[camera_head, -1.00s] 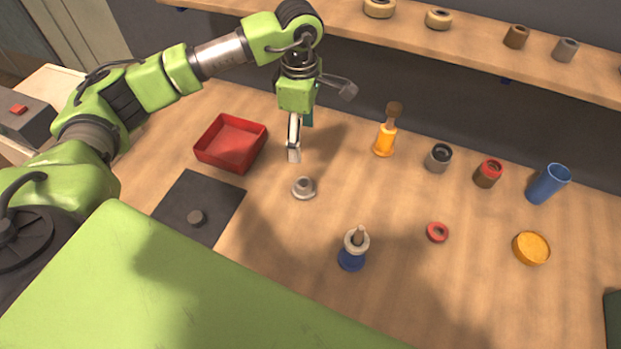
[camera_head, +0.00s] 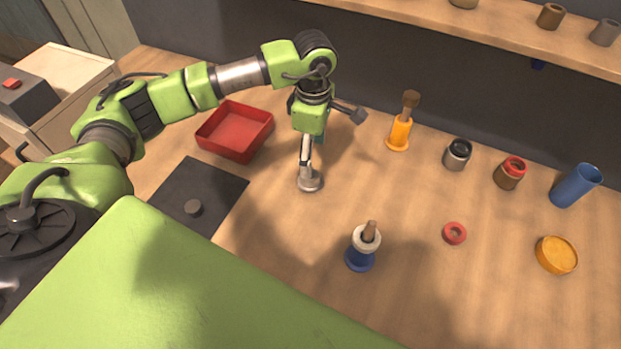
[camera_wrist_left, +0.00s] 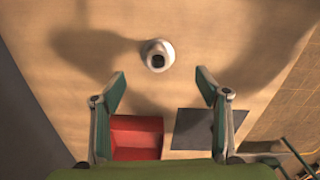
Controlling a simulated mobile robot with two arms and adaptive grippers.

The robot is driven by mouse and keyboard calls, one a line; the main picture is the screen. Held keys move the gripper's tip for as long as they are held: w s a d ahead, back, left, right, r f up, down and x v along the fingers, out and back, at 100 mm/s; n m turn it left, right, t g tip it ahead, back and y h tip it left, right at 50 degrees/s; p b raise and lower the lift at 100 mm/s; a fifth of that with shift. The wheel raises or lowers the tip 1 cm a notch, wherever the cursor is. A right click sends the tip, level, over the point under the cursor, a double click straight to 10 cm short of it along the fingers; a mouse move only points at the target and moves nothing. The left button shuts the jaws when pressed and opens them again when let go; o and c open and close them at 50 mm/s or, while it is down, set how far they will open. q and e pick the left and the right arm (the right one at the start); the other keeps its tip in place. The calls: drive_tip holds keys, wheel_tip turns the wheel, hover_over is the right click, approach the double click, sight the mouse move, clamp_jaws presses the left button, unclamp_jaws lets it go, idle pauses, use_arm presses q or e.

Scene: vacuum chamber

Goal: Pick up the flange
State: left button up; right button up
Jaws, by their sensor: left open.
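The flange (camera_head: 309,183) is a small grey metal piece with a round base, standing on the wooden table. My left gripper (camera_head: 305,163) points down just above and behind it, and its fingertips partly cover the flange in the head view. In the left wrist view the flange (camera_wrist_left: 158,50) shows a dark central hole and lies beyond the fingertips. The two fingers of my left gripper (camera_wrist_left: 160,84) are wide apart with nothing between them. My right gripper is not in view.
A red tray (camera_head: 235,132) and a dark mat (camera_head: 190,180) with a small disc lie left of the flange. A blue-based post (camera_head: 360,258) with a ring stands in front right. An orange stand (camera_head: 399,133) is behind right. Several cups and rings lie further right.

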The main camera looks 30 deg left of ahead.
use_arm(q)
hover_over(310, 186)
drive_tip(key=w, duration=0.2)
wheel_tip(310, 186, down, 5)
drive_tip(key=shift+s+a+r+p, duration=0.1)
drive_tip(key=shift+r+p, duration=0.1)
drive_tip(key=shift+p, duration=0.2)
drive_tip(key=f, duration=0.1)
drive_tip(key=f+p, duration=0.1)
drive_tip(key=f, duration=0.1)
drive_tip(key=f+p, duration=0.1)
drive_tip(key=f, duration=0.1)
drive_tip(key=shift+a, duration=0.4)
drive_tip(key=shift+f, duration=0.2)
drive_tip(key=c, duration=1.3)
